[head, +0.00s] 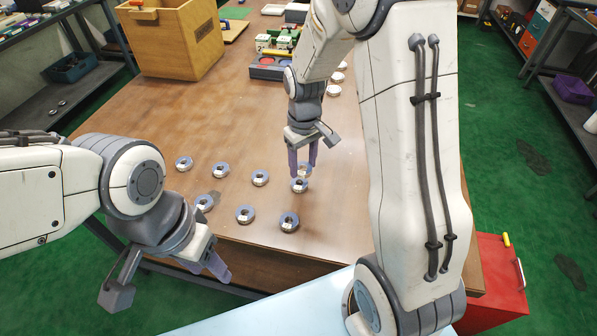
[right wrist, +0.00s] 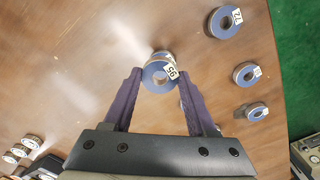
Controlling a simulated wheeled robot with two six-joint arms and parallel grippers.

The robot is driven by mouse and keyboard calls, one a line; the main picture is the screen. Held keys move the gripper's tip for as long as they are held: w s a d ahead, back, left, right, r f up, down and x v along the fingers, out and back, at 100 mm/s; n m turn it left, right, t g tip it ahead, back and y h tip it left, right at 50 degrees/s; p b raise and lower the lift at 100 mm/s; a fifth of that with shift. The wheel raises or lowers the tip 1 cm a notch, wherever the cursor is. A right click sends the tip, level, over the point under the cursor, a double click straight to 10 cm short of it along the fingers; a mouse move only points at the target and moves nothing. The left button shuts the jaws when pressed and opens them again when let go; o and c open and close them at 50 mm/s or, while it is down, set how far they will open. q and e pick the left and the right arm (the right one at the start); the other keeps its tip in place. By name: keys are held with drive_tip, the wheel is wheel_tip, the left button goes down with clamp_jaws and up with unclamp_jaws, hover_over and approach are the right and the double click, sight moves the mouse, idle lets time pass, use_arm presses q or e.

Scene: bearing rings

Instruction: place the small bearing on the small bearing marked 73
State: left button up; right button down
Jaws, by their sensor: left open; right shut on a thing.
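My right gripper (head: 303,169) points down over the table, shut on a small grey-blue bearing (head: 305,168). In the right wrist view this bearing (right wrist: 153,84) sits between the purple fingers (right wrist: 162,72), with a white label that seems to read 95. Another small bearing (head: 299,186) lies right below it and is mostly covered in the right wrist view (right wrist: 160,54); its number is hidden. I cannot tell whether the two touch. My left gripper (head: 208,272) is open and empty by the table's front edge.
Several labelled bearings lie nearby, including ones at the front (head: 289,222), front middle (head: 245,214) and left (head: 184,163). A wooden box (head: 185,45) stands at the back left.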

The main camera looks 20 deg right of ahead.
sight(299, 182)
drive_tip(key=shift+w+a+f, duration=0.35)
drive_tip(key=shift+w+f, duration=0.1)
wheel_tip(299, 182, down, 4)
drive_tip(key=shift+r, duration=0.1)
drive_tip(key=shift+c, duration=1)
unclamp_jaws()
